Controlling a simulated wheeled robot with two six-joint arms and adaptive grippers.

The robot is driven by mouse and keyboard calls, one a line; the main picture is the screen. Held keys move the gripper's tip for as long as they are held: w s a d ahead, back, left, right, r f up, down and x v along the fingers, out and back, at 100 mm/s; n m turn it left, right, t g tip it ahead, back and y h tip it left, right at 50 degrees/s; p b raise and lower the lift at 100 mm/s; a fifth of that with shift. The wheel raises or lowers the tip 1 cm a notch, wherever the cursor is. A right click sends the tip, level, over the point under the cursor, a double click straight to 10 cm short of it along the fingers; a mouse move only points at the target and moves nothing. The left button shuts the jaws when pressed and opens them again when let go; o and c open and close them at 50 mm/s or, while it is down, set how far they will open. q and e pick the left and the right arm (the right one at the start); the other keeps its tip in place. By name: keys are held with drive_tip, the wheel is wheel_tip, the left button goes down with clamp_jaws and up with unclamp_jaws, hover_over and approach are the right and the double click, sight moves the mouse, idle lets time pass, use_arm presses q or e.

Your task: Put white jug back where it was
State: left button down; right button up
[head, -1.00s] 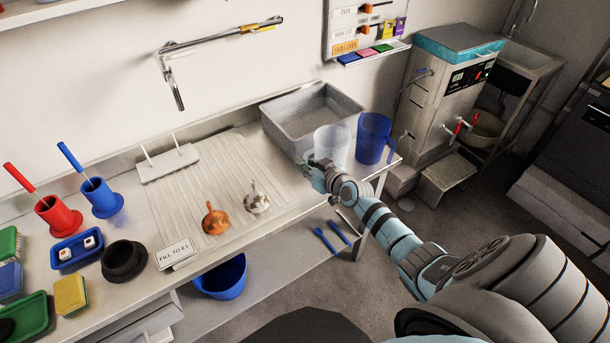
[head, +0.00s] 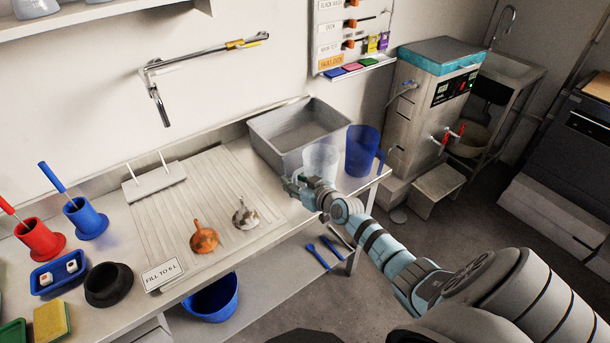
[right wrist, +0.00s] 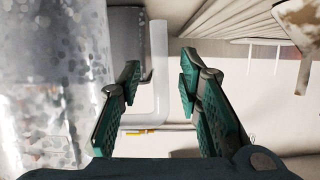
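The white jug (head: 320,163) is clear and whitish. It stands upright at the right end of the counter, just left of the blue jug (head: 362,152). My right gripper (head: 294,184) is at the jug's near left side in the head view. In the right wrist view the jug's body (right wrist: 50,90) fills the left side, and its white handle (right wrist: 159,70) shows between the two fingers of the gripper (right wrist: 160,80). The fingers are apart, with a gap on each side of the handle. My left gripper is not in view.
A grey basin (head: 255,147) stands behind the jugs. A ribbed drainboard (head: 185,205) holds an orange scoop (head: 203,238) and a metal one (head: 244,215). The counter's right edge is close to the jugs. A teal-topped water unit (head: 425,110) stands farther right.

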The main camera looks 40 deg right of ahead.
drive_tip(key=p+v, duration=0.4)
drive_tip(key=v, duration=0.1)
drive_tip(key=shift+r+p, duration=0.3)
drive_tip(key=shift+r, duration=0.1)
drive_tip(key=p+v, duration=0.3)
drive_tip(key=v, duration=0.3)
drive_tip(key=shift+s+f, duration=0.25)
drive_tip(key=shift+s, duration=0.25)
drive_tip(key=s+a+f+g+h, duration=0.25)
drive_tip(key=s+f+g, duration=0.55)
drive_tip(key=s+f, duration=1.6)
drive_tip(key=s+a+f+g+y, duration=0.1)
drive_tip(key=s+a+f+g, duration=0.1)
drive_tip(key=s, duration=0.6)
drive_tip(key=s+a+f+g+y, duration=0.1)
drive_tip(key=s+a+f+g, duration=0.1)
drive_tip(key=s+a+f, duration=0.3)
drive_tip(key=s+a, duration=0.2)
drive_tip(key=s, duration=0.1)
drive_tip(key=shift+f+n+g, duration=0.3)
drive_tip(key=shift+g, duration=0.1)
